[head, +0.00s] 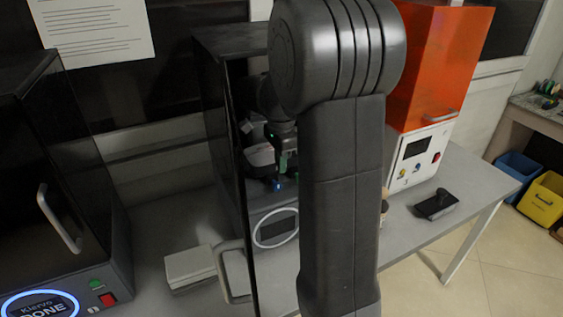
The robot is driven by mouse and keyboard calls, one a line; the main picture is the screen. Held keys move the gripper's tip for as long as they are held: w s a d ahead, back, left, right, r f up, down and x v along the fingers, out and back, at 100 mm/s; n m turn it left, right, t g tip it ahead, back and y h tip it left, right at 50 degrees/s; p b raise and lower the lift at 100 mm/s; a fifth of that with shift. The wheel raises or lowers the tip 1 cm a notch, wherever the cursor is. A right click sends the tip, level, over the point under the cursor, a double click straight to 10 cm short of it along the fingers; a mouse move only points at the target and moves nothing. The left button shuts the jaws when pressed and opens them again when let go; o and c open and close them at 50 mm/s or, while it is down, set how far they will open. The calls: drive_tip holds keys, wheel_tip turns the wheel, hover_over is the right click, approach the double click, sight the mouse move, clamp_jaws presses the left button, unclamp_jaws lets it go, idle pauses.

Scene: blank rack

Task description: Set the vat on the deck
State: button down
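A dark machine (228,42) stands at the centre, with its front open and my arm reaching inside. My gripper (282,160) is small and shadowed in the machine, largely behind my arm. A pale, low tray-like piece (259,155), which may be the vat, is beside and behind the gripper. I cannot tell if the fingers touch it or hold it. A surface with a blue knob (277,185) lies just below; it may be the deck, but my arm hides its right part.
A closed dark machine with a handle (60,218) is at left. An orange-hooded machine (437,60) is at right. A pale box (190,266) and a black handled tool (436,204) lie on the grey table (480,180). Blue (517,169) and yellow bins stand on the floor.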

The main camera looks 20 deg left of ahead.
drive_tip(key=shift+f, duration=0.2)
drive_tip(key=c, duration=1.6)
unclamp_jaws()
drive_tip(key=shift+o, duration=0.2)
